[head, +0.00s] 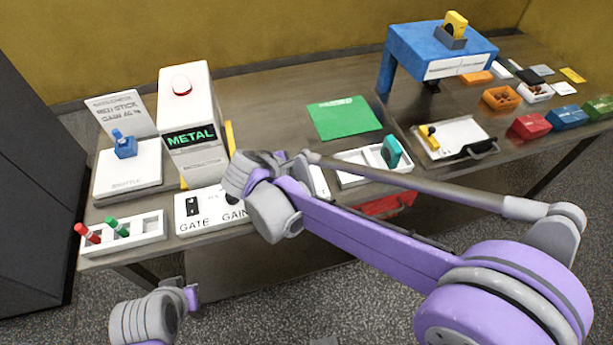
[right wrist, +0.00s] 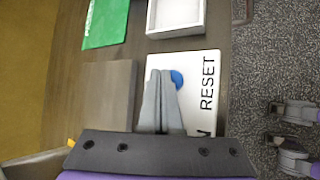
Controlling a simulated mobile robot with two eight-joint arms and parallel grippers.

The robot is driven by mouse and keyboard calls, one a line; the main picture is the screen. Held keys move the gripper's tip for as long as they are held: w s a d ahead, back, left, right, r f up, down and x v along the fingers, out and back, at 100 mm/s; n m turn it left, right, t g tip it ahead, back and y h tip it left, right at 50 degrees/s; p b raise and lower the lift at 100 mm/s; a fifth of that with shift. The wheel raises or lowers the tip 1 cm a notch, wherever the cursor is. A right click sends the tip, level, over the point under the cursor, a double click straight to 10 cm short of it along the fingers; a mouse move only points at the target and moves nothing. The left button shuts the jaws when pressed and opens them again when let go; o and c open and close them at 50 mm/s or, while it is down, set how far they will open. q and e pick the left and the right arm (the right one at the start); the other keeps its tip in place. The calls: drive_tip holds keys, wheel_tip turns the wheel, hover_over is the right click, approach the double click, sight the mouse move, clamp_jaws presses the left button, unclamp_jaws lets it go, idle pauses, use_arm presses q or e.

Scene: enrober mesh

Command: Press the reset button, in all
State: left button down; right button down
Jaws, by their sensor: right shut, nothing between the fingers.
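The reset button is a round blue button (right wrist: 177,79) on a white panel (right wrist: 184,120) lettered RESET in the right wrist view. My right gripper (right wrist: 160,73) is shut and empty, its fingertips over the panel at the button's edge and covering part of it. I cannot tell whether they touch it. In the head view the same white panel (head: 208,222), lettered GATE and GAIN, lies at the table's front. My right wrist hides its reset part and the button there. Part of my left arm shows at the lower left; its fingers are not visible.
A grey metal detector (head: 194,132) with a red top button and a METAL display stands behind the panel. A white tray (head: 352,168) is to its right, a rack with red and green pegs (head: 148,229) to its left. A green mat (head: 342,118) lies behind.

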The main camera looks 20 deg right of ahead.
sight(303, 180)
use_arm(q)
drive_tip(key=shift+s+f, duration=0.1)
drive_tip(key=shift+f, duration=0.15)
use_arm(e)
drive_tip(key=shift+f, duration=0.35)
use_arm(q)
drive_tip(key=shift+s+f+b, duration=0.1)
drive_tip(key=shift+f+b, duration=0.3)
drive_tip(key=shift+b, duration=0.05)
use_arm(e)
drive_tip(key=shift+f, duration=0.45)
use_arm(q)
drive_tip(key=shift+r, duration=0.1)
use_arm(e)
drive_tip(key=shift+r, duration=0.1)
use_arm(q)
drive_tip(key=shift+w+r+p, duration=0.2)
drive_tip(key=shift+r+p, duration=0.4)
use_arm(e)
drive_tip(key=shift+r, duration=0.8)
